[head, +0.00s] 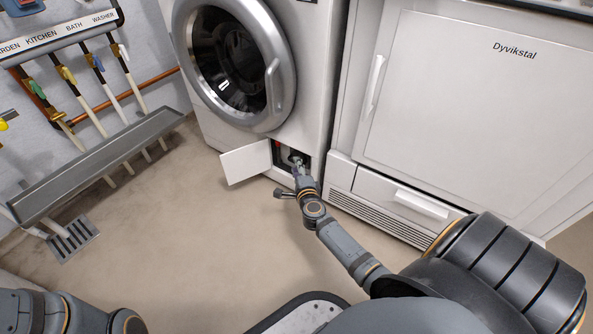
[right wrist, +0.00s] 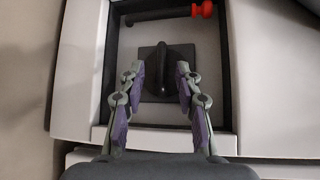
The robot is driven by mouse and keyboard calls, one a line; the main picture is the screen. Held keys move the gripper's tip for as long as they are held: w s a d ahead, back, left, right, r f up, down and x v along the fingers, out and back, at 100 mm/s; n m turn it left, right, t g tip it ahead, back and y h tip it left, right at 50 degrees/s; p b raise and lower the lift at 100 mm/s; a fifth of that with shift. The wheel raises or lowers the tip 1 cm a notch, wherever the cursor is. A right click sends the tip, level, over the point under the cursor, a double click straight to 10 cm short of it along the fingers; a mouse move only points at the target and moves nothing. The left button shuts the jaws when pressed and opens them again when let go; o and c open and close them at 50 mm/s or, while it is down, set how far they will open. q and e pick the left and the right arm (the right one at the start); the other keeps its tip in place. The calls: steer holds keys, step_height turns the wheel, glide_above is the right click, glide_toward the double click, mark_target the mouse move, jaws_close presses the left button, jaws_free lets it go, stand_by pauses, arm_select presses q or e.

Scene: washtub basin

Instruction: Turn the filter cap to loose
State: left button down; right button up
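The filter cap (right wrist: 161,58) is dark, with a raised grip ridge standing upright on a squarish dark base, inside a recess at the foot of the washing machine. My right gripper (right wrist: 159,70) reaches into the recess, with one finger on each side of the ridge and a visible gap to it on both sides. It is open and holds nothing. In the head view my right gripper (head: 298,170) is at the recess and hides most of the cap. My left arm shows at the lower left, but its gripper is out of view.
The white service flap (head: 246,163) hangs open left of the recess. A dark hose with a red end (right wrist: 203,9) lies above the cap. The washing machine (head: 313,70) stands beside a white dryer-like cabinet (head: 450,100).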

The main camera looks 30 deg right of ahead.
steer(key=shift+w+d, duration=0.2)
steer(key=shift+w, duration=0.25)
jaws_close()
